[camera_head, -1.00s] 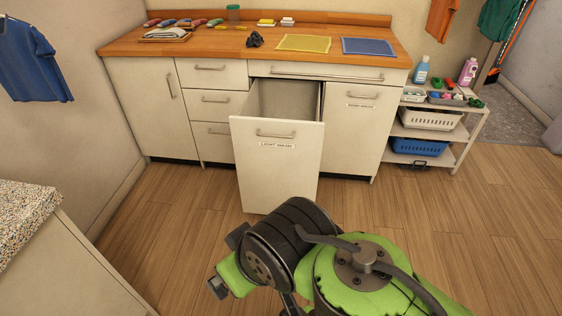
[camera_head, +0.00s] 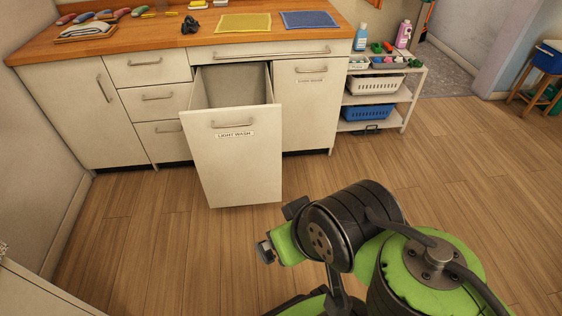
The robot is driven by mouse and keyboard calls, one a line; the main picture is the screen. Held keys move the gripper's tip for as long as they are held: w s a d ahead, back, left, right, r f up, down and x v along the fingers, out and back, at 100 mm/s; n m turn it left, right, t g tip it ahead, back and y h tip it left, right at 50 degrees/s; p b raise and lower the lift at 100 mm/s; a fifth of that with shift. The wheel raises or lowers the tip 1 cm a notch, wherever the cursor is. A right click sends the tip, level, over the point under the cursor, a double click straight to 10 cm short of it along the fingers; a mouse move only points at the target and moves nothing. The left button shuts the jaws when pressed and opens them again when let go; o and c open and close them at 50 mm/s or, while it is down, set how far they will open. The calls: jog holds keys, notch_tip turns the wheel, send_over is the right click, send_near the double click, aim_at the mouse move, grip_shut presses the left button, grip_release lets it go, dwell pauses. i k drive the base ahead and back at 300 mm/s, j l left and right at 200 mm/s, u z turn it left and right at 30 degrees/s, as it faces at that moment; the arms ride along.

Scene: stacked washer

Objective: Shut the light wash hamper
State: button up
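The light wash hamper (camera_head: 233,168) is a cream pull-out front with a bar handle (camera_head: 232,124) and a label reading "LIGHT WASH". It stands pulled out from the cabinet, and the inside of its bin (camera_head: 235,84) shows above the front. My green and black arm is at the lower right, in front of the hamper and apart from it. The end of my gripper is not clearly visible; its fingers do not show.
The wooden counter (camera_head: 150,42) carries cloths and small items. A closed cabinet door (camera_head: 303,110) stands right of the hamper, drawers (camera_head: 157,95) left. A shelf cart (camera_head: 408,100) with baskets stands further right. The wood floor before the hamper is clear.

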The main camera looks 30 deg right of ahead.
aim_at(232, 123)
jog(key=z, duration=0.35)
jog(key=i+l+u, duration=0.1)
jog(key=i, duration=0.4)
jog(key=i+l+u, duration=0.15)
jog(key=i+l, duration=0.2)
jog(key=i, duration=0.15)
